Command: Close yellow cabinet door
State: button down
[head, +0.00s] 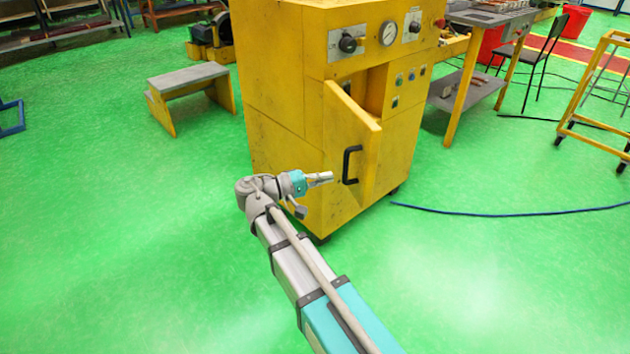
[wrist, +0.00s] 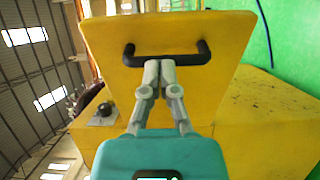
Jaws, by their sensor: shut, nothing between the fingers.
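The yellow cabinet (head: 290,100) stands in the middle of the head view. Its door (head: 345,135) is ajar, swung outward, with a black handle (head: 349,165) on its outer face. My gripper (head: 329,177) is just left of the handle, its fingers pointing at the door. In the wrist view the door (wrist: 180,28) fills the upper middle, and the black handle (wrist: 165,56) crosses just above the fingertips. My gripper (wrist: 160,65) is shut and empty there. Whether the fingertips touch the door or handle I cannot tell.
A grey-topped step stool (head: 188,78) stands left of the cabinet. A work table (head: 480,60) and a yellow trolley frame (head: 600,90) stand to the right. A dark blue cable (head: 500,213) lies on the floor at right. The green floor in front is mostly clear.

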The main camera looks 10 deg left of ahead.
aim_at(365, 169)
jog(key=shift+x, duration=4.3)
jog(key=shift+d, duration=0.25)
jog(key=shift+a, duration=0.2)
